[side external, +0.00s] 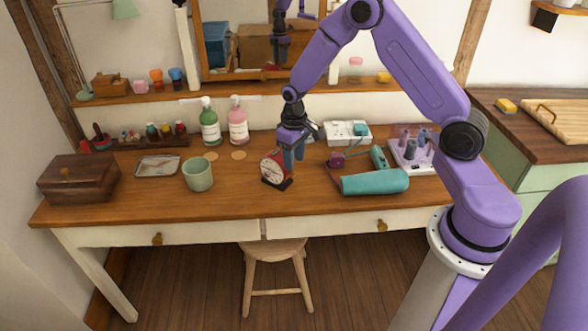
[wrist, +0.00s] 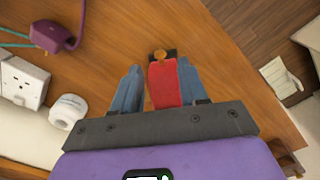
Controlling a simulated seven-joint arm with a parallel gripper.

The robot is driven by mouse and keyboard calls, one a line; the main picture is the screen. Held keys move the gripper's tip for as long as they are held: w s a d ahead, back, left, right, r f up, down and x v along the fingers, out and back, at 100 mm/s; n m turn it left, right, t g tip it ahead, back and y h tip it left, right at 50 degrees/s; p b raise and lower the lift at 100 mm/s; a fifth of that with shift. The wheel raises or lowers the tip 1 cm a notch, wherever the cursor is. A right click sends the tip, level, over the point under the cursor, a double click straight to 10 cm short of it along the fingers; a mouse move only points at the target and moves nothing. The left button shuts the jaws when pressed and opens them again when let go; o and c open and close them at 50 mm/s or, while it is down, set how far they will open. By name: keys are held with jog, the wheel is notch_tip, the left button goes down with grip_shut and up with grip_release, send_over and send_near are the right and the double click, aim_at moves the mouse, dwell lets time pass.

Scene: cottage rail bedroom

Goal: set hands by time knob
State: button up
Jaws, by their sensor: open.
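A red alarm clock (side external: 274,169) with a pale round face stands on a dark base on the wooden desk, near the middle. Its face is turned toward the front left in the side view. In the wrist view the red clock body (wrist: 164,84) shows from above, with a small brass-coloured knob (wrist: 160,55) at its far end. My gripper (side external: 292,160) points down at the clock, close behind and over it. In the wrist view my open gripper (wrist: 158,90) has one blue finger on each side of the clock body, with the right finger very close to it. Contact cannot be told.
A green cup (side external: 198,174) stands left of the clock. A white socket block (side external: 347,133) and two pump bottles stand behind. The desk (side external: 250,202) is clear in front of the clock.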

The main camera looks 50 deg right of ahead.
aim_at(294, 173)
jog(key=shift+f, duration=2.35)
grip_shut()
